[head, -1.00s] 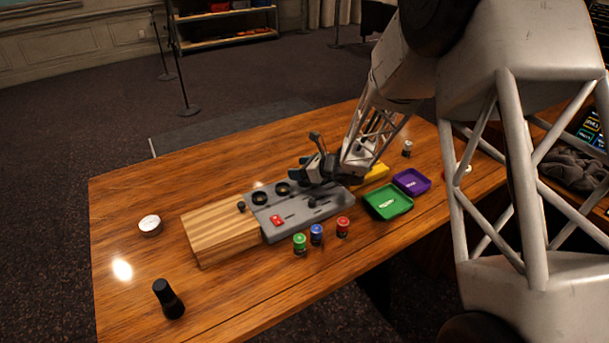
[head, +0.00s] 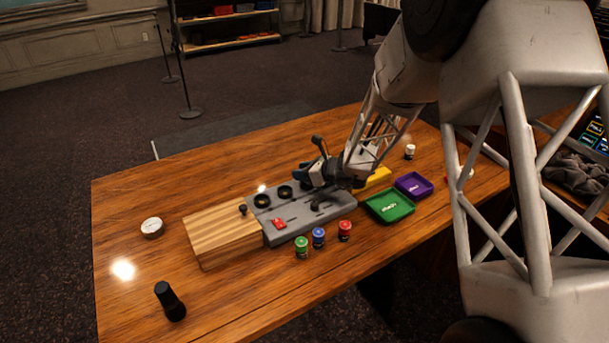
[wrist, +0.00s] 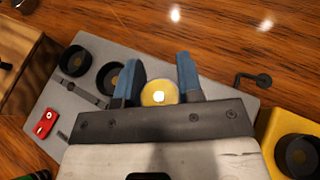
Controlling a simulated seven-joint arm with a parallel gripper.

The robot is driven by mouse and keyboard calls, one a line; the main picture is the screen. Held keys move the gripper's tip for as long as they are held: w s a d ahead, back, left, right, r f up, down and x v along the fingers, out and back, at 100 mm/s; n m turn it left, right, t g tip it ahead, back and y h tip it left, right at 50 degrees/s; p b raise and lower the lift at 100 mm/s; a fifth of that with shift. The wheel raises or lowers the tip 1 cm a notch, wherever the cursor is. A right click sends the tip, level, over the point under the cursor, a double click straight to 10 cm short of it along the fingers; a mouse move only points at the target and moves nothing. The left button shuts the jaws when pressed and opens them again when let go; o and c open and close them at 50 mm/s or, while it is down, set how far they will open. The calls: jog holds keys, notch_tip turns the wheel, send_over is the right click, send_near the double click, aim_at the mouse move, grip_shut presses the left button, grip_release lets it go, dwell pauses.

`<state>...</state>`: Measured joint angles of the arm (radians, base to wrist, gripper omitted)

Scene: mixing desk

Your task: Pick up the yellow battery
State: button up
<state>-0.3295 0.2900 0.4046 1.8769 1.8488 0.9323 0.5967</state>
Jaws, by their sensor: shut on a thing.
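The yellow battery (wrist: 159,92) shows its round yellow end with a pale centre in the wrist view. My gripper (wrist: 160,88) is shut on it, with one blue-grey finger on each side. The gripper and battery are over the grey panel (wrist: 54,96) of the mixing desk. In the head view my gripper (head: 312,168) is above the panel's right part, tilted, and the battery cannot be made out there. The rest of the battery's body is hidden behind its end face and my gripper.
Red, blue and green batteries (head: 318,237) stand in front of the panel. A green tray (head: 390,219) and a purple tray (head: 428,186) lie to the right. A wooden block (head: 224,232) is left of the panel.

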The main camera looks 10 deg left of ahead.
jog(key=shift+r, duration=0.2)
jog(key=shift+r, duration=0.6)
notch_tip(320, 180, up, 2)
jog(key=s+d+r, duration=0.1)
jog(key=s+d, duration=0.6)
jog(key=s, duration=0.7)
jog(key=shift+d+r, duration=0.2)
jog(key=shift+s, duration=0.1)
